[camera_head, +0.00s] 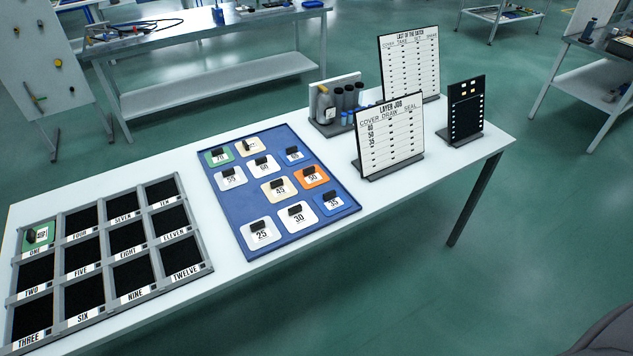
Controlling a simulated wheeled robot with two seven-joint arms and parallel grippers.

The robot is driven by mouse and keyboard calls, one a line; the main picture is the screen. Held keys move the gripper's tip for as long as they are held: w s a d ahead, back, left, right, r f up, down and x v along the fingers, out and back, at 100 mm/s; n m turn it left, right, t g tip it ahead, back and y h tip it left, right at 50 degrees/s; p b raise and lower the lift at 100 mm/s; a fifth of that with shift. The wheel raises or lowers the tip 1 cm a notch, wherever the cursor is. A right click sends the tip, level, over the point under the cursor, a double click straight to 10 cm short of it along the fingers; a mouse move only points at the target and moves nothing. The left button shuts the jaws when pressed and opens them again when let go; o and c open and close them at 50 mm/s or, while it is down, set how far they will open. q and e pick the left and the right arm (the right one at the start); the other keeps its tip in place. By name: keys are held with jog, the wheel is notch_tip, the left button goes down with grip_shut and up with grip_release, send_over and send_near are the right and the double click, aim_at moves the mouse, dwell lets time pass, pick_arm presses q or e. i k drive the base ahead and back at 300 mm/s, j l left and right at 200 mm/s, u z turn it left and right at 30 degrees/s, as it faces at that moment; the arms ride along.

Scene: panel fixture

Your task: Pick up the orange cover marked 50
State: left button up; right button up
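The orange cover marked 50 (316,180) lies flat on the blue tray (230,213), near the tray's right edge. It is a rounded square plate with a dark raised block on top as a handle. A cream cover marked 45 (272,193) lies to its left, a blue cover (299,160) is just behind it, and a blue cover marked 35 (338,209) is just in front. White covers marked 30 (301,219) and 25 (262,239) lie at the tray's front. Neither of my grippers is in view.
A grey compartment rack (207,250) stands left of the tray; compartment ONE holds a green cover (40,235). Right of the tray stand the LAYER JOB board (390,150), another white board (410,65), a black panel (466,110) and a cylinder holder (335,105).

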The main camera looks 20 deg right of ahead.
aim_at(313, 176)
jog(key=j+z, duration=0.1)
jog(key=z, duration=0.7)
jog(key=j+z, duration=0.1)
jog(key=z, duration=0.3)
jog(key=k+z, duration=0.1)
jog(key=z, duration=0.3)
jog(key=k+j+z, duration=0.15)
jog(key=k+j, duration=0.1)
jog(key=j, duration=0.05)
